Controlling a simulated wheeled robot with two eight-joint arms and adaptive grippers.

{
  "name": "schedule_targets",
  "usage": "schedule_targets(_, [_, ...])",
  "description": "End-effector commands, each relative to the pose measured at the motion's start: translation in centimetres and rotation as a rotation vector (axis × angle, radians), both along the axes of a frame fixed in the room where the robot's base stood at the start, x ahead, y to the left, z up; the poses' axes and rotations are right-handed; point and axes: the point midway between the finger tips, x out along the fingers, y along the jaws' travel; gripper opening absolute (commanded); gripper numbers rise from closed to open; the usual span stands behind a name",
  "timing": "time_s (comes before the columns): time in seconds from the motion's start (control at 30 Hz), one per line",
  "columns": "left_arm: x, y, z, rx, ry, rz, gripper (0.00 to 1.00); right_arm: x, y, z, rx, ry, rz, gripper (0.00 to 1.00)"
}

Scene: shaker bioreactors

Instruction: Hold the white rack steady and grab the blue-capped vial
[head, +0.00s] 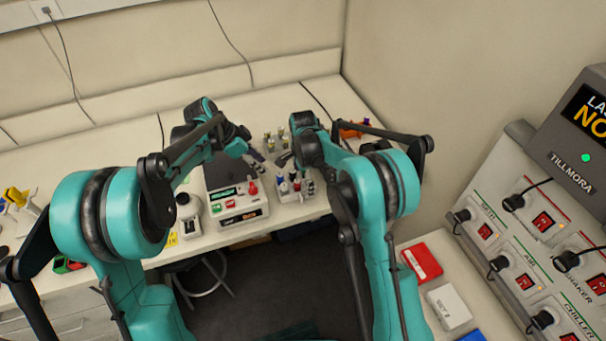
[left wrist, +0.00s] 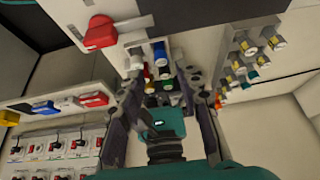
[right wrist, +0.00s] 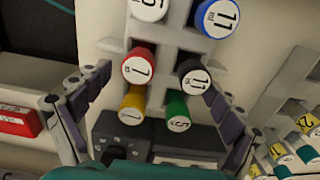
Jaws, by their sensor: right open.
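The white rack (head: 291,197) stands on the bench and holds several vials with coloured caps. In the right wrist view, the blue-capped vial (right wrist: 215,17) sits in the white rack (right wrist: 167,45) at the top right, with white, red, black, yellow and green caps around it. My right gripper (head: 285,160) is open above the rack; its fingers (right wrist: 152,95) straddle the lower rows and the blue cap is beyond them. My left gripper (head: 257,156) is beside the rack's left; its fingers (left wrist: 164,85) are apart with the rack just past their tips, contact unclear.
Red and white boxes (head: 422,262) lie at the right.

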Motion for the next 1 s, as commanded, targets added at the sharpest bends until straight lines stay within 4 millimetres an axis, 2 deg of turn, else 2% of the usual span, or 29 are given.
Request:
schedule_targets(0.3, [0.0, 0.0, 0.0, 0.0, 0.0, 0.0, 0.34, 0.0, 0.0, -0.3, 0.0, 0.0, 0.0, 0.94])
schedule_targets(0.5, [0.0, 0.0, 0.0, 0.0, 0.0, 0.0, 0.34, 0.0, 0.0, -0.3, 0.0, 0.0, 0.0, 0.41])
schedule_targets(0.53, [0.0, 0.0, 0.0, 0.0, 0.0, 0.0, 0.34, 0.0, 0.0, -0.3, 0.0, 0.0, 0.0, 0.37])
schedule_targets(0.6, [0.0, 0.0, 0.0, 0.0, 0.0, 0.0, 0.34, 0.0, 0.0, -0.3, 0.0, 0.0, 0.0, 0.37])
schedule_targets(0.63, [0.0, 0.0, 0.0, 0.0, 0.0, -0.001, 0.27, 0.0, 0.0, -0.3, 0.0, 0.0, 0.0, 0.37])
schedule_targets(0.77, [0.7, -0.1, 0.1, 0.017, -0.003, -0.059, 0.26, 0.0, 0.0, -0.3, 0.0, 0.0, 0.0, 0.37])
schedule_targets(0.87, [2.1, -0.3, 0.5, 0.05, -0.009, -0.207, 0.26, 0.0, 0.0, -0.3, 0.0, 0.0, 0.0, 0.37])
schedule_targets(1.0, [4.1, -0.6, 1.3, 0.099, -0.016, -0.503, 0.26, 0.0, 0.0, -0.3, 0.0, 0.0, 0.0, 0.37])
